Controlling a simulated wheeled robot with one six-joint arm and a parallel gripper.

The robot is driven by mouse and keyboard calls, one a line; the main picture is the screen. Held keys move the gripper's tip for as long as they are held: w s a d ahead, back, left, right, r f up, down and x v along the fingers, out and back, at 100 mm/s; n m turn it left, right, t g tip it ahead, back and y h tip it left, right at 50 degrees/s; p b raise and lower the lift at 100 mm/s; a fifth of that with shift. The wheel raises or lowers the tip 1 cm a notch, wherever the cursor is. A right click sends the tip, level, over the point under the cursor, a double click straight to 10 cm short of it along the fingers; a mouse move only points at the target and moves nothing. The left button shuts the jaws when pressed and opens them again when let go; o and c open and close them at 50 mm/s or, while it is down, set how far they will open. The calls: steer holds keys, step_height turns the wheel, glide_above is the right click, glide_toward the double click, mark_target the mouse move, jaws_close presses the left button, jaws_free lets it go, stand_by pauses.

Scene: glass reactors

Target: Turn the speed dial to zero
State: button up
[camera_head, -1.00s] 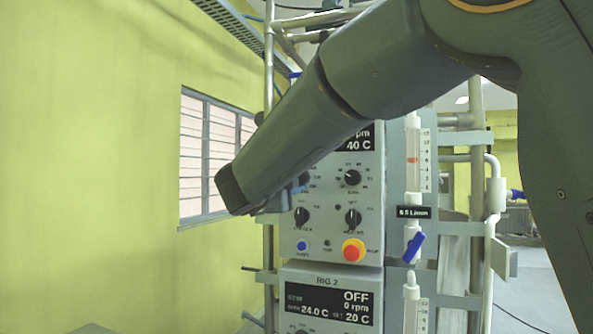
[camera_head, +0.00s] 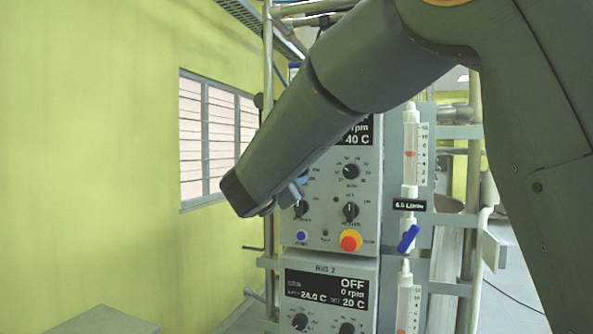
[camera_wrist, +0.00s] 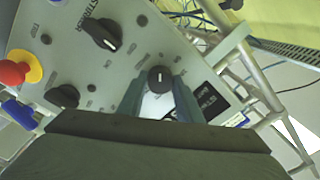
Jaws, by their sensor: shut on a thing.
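The speed dial (camera_wrist: 160,78) is a round black knob with a small white mark on its face, in the middle of the wrist view. My gripper (camera_wrist: 158,98) has its two grey-blue fingers on either side of it and is shut on it. In the head view my gripper (camera_head: 291,194) is at the left part of the upper grey control panel (camera_head: 327,238). There my arm hides the dial and part of the upper display (camera_head: 359,133), where "rpm" and "40 C" show. The rpm number is hidden.
Near the dial are the stirrer switch (camera_wrist: 102,35), a second dial (camera_head: 350,171), the heater switch (camera_head: 350,211), a blue button (camera_head: 301,236) and a red-yellow stop button (camera_head: 350,241). A flowmeter with a blue valve (camera_head: 409,238) stands right. Rig 2's panel (camera_head: 320,265) is below.

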stand_by(0.3)
steer(key=o, duration=1)
steer(key=shift+o, duration=0.2)
steer(key=b+v, duration=0.2)
steer(key=v, duration=0.5)
steer(key=shift+s+b, duration=0.35)
steer(key=shift+b, duration=0.05)
steer(key=shift+w+a+f, duration=0.1)
steer(key=shift+f, duration=0.05)
